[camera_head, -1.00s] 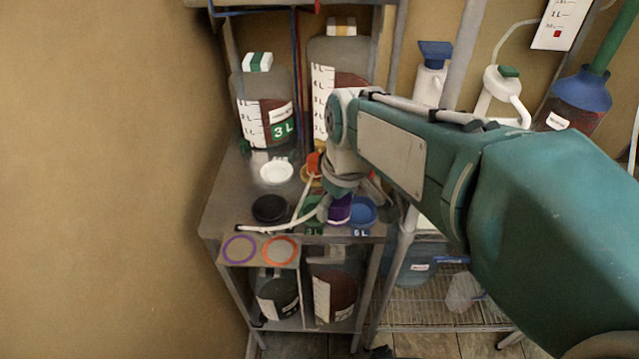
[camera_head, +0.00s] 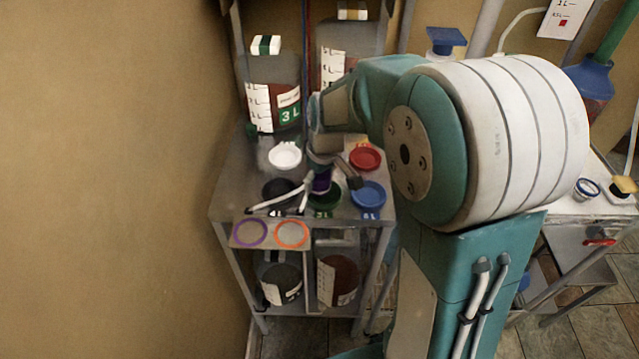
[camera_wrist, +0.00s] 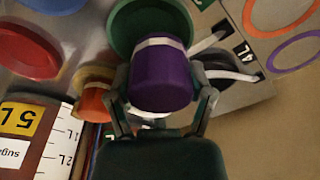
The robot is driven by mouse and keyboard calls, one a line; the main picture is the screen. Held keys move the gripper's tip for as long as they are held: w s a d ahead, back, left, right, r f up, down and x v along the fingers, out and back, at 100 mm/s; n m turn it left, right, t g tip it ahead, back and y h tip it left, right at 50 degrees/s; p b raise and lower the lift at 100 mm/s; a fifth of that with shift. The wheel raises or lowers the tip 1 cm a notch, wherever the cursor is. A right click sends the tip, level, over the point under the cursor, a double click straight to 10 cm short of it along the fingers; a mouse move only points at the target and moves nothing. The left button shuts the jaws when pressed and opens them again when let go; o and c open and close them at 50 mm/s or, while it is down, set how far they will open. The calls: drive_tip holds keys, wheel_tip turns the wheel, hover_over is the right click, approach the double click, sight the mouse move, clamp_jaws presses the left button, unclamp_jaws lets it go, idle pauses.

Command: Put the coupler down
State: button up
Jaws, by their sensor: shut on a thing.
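My gripper (camera_head: 325,168) is shut on a purple coupler (camera_head: 320,183), held over the metal table (camera_head: 232,195) between the black dish and the green dish. In the wrist view my gripper (camera_wrist: 162,88) has a finger on each side of the purple coupler (camera_wrist: 160,72), which has a white band at one end. White hose pieces (camera_head: 277,201) stretch leftward near it. A purple ring (camera_head: 249,233) and an orange ring (camera_head: 292,234) are marked on a panel at the table's front. I cannot tell the gap below the coupler.
White (camera_head: 285,155), red (camera_head: 365,158), black (camera_head: 278,188), green (camera_head: 324,203) and blue (camera_head: 368,196) dishes stand close around. An orange coupler (camera_wrist: 93,104) shows in the wrist view. A 3 L jug (camera_head: 275,95) stands behind. The ringed panel is clear.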

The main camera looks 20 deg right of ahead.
drive_tip(key=shift+f, duration=0.8)
drive_tip(key=shift+d+f, duration=0.2)
drive_tip(key=shift+d, duration=0.6)
drive_tip(key=o, duration=1.2)
drive_tip(key=shift+a, duration=0.55)
